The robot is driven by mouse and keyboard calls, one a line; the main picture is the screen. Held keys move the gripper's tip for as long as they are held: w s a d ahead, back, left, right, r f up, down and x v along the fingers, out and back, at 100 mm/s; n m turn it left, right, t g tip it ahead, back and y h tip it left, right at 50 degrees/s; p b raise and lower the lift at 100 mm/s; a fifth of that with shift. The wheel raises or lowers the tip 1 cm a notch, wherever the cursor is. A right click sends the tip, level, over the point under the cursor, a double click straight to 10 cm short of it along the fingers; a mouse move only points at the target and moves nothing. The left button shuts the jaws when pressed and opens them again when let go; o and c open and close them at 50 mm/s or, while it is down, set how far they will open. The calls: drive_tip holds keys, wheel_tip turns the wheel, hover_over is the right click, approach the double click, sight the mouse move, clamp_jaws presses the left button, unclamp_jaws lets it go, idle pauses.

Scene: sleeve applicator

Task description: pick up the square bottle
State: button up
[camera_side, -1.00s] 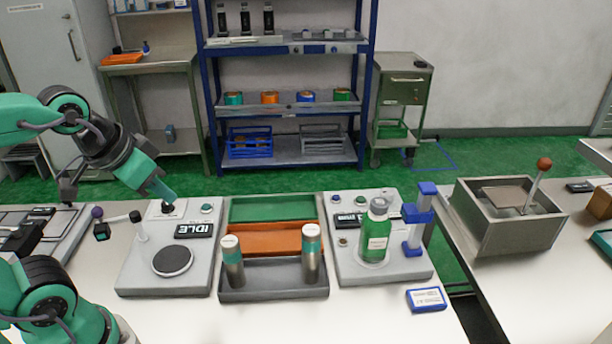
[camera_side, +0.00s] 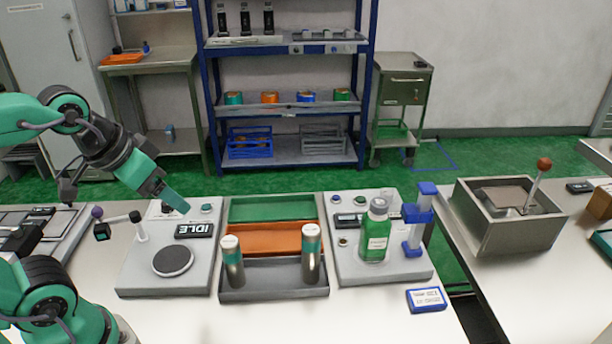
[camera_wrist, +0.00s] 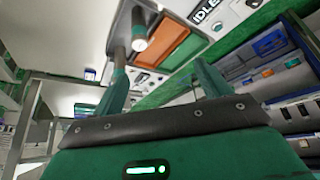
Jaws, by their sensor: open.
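The square bottle (camera_side: 376,236), with clear green sides, a pale label and a grey cap, stands upright on the right-hand grey station (camera_side: 345,268). My gripper (camera_side: 176,200) is well to the left of it, above the back of the left grey station. In the wrist view my gripper's two fingers (camera_wrist: 165,78) are spread apart with nothing held between them. I cannot make out the bottle in the wrist view.
Two steel cylinders with teal bands (camera_side: 232,262) (camera_side: 311,254) stand in the grey tray between the stations. A blue post (camera_side: 416,220) rises right of the bottle. A blue-edged card (camera_side: 426,299) lies in front.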

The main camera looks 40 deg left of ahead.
drive_tip(key=shift+w+r, duration=0.1)
drive_tip(key=w+d+r+m+g, duration=0.1)
drive_tip(key=w+d+r, duration=0.1)
drive_tip(key=w, duration=0.3)
drive_tip(key=w+d+r+m, duration=0.1)
drive_tip(key=w+d+r, duration=0.1)
drive_tip(key=w+r, duration=0.15)
drive_tip(key=m+g, duration=0.5)
drive_tip(key=m, duration=0.2)
approach(381, 203)
drive_tip(key=f, duration=0.5)
drive_tip(key=shift+s+a+f, duration=0.25)
drive_tip(key=shift+s+f, duration=0.05)
drive_tip(key=shift+f, duration=0.1)
drive_tip(key=shift+w+d+f, duration=0.15)
drive_tip(key=shift+d+f, duration=0.1)
drive_tip(key=shift+f, duration=0.05)
drive_tip(key=shift+f, duration=0.1)
drive_tip(key=shift+f, duration=1.2)
